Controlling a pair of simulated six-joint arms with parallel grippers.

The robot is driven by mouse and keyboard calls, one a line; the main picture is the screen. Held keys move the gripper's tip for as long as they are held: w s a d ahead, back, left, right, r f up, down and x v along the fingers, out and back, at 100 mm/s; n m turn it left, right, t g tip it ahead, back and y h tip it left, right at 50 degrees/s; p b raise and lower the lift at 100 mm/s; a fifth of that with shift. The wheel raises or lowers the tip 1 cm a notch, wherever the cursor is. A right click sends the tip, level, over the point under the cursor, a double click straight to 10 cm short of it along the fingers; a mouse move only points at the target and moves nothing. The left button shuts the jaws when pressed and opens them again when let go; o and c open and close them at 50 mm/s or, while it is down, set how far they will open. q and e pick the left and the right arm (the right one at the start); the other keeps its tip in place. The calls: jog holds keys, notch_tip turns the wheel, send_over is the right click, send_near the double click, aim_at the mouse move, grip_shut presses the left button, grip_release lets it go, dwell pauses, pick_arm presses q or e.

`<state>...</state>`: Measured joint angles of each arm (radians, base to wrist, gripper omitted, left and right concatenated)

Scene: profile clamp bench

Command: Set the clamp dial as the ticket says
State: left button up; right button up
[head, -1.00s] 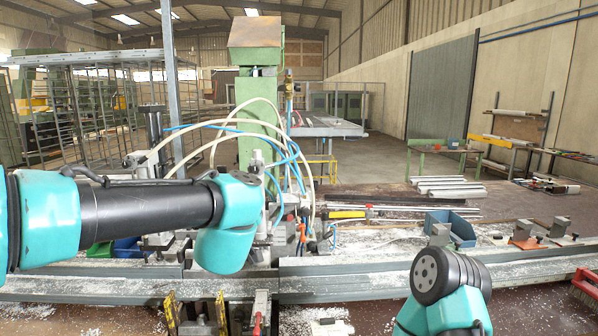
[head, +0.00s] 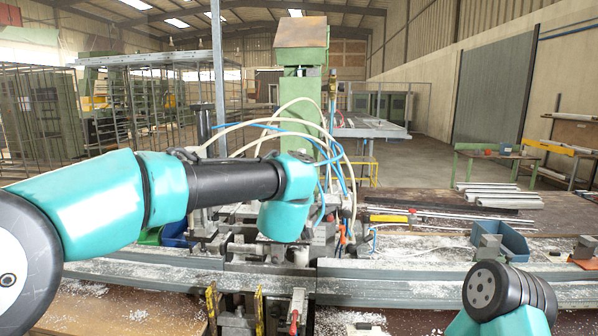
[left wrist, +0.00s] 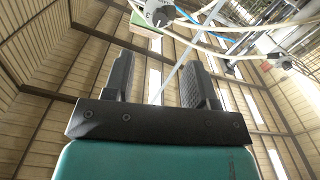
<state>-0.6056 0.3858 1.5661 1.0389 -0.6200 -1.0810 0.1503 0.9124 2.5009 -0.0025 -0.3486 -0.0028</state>
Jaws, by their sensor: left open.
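My left arm reaches in from the left in the head view, its teal wrist (head: 284,220) in front of the clamp bench (head: 400,268). The left gripper (left wrist: 157,78) shows in the left wrist view with its two dark fingers apart and nothing between them. It points up toward the roof and the hoses. In the head view my teal wrist hides this gripper. My right arm shows only a teal and black joint at the lower right; its gripper is out of view. I cannot make out a clamp dial or a ticket in either view.
White and blue hoses (head: 345,165) loop around the green machine column (head: 302,85) behind my left wrist. A red-handled clamp (head: 297,310) and yellow uprights (head: 212,305) stand at the front edge. A blue bin (head: 514,241) sits at the right. Metal chips litter the bench.

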pick_arm(q)
jog(key=w+d, duration=0.1)
jog(key=w, duration=1)
jog(key=shift+w, duration=0.1)
jog(key=shift+c, duration=0.2)
jog(key=c, duration=0.9)
